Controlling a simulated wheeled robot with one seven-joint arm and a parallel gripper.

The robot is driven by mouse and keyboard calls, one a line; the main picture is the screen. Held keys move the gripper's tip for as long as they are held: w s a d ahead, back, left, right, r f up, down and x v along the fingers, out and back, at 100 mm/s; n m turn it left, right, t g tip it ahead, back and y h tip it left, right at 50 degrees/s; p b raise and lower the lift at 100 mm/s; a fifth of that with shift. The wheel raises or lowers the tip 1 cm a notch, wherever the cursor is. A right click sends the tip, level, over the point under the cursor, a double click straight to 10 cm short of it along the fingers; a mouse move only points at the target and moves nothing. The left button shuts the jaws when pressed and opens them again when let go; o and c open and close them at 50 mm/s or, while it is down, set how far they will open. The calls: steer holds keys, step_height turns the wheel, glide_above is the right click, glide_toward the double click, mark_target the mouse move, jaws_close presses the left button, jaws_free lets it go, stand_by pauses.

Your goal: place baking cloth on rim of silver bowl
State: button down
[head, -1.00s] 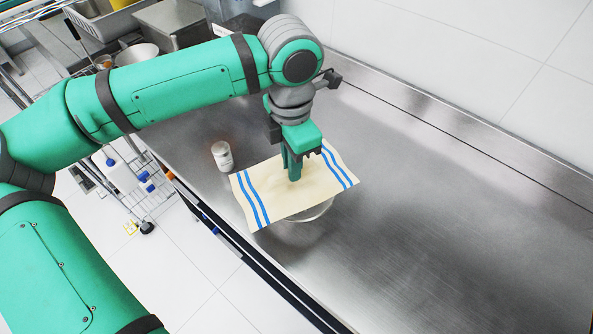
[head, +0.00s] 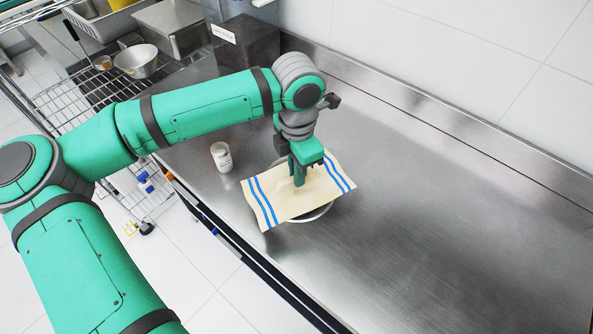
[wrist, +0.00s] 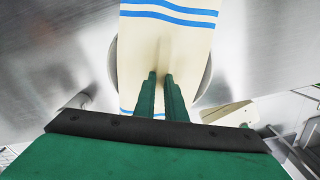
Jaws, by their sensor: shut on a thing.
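The baking cloth (head: 285,203) is cream with blue stripes near both ends. It spreads flat over the silver bowl, covering most of it. The silver bowl (head: 321,214) shows only as a curved rim at the cloth's front right edge and a sliver behind it. My gripper (head: 298,183) points down onto the middle of the cloth and is shut on it. In the wrist view the cloth (wrist: 170,45) is pinched between my green fingertips, with bowl edge (wrist: 205,75) on both sides. I cannot tell whether the cloth touches the rim.
A white jar (head: 222,157) stands left of the cloth on the steel counter (head: 430,220). The counter is clear to the right. A dark box (head: 245,45) stands at the back left. A wire rack (head: 75,105) with a metal bowl (head: 137,61) is at the far left.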

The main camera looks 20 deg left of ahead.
steer(key=shift+f, duration=0.15)
steer(key=c, duration=1.8)
jaws_free()
step_height(320, 180, up, 12)
steer(key=shift+r, duration=0.2)
